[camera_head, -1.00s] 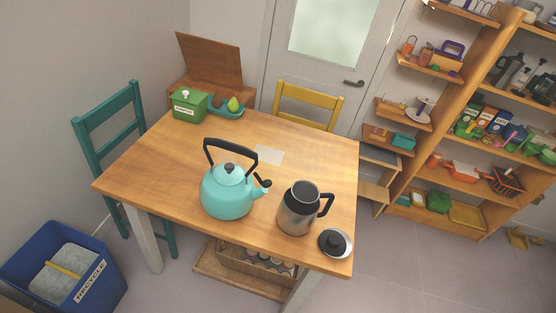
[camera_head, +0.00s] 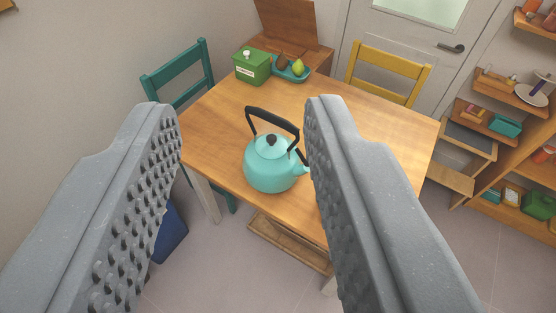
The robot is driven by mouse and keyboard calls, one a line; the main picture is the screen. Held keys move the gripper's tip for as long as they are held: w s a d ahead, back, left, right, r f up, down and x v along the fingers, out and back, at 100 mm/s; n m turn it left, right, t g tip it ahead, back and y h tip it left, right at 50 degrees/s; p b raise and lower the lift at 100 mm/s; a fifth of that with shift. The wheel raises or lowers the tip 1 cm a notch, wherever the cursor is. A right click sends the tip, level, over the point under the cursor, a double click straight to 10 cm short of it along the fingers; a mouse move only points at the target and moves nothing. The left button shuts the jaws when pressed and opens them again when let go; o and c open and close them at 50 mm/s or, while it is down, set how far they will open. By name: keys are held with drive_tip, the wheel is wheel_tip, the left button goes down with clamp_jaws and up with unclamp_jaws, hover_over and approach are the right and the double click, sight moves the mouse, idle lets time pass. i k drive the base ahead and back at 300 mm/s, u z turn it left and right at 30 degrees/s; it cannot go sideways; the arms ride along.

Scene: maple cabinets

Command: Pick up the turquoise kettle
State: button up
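The turquoise kettle (camera_head: 268,170) stands upright on the wooden table (camera_head: 215,120), near its front edge. It has a black lid knob and a black arched handle (camera_head: 272,119). Its spout points right and is partly hidden behind my gripper's right finger. My gripper (camera_head: 242,110) is open and empty, with its two grey studded fingers wide apart. In the picture the kettle shows in the gap between them, farther away than the fingertips and apart from them.
A green box (camera_head: 252,66) and a teal dish (camera_head: 296,74) with fruit are at the table's back left. A teal chair (camera_head: 178,73) and a yellow chair (camera_head: 388,69) flank the table. Shelves (camera_head: 520,155) stand at right. My right finger hides the table's right front.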

sight(265, 175)
drive_tip(key=z, duration=0.1)
drive_tip(key=i, duration=1)
drive_tip(key=u, duration=0.1)
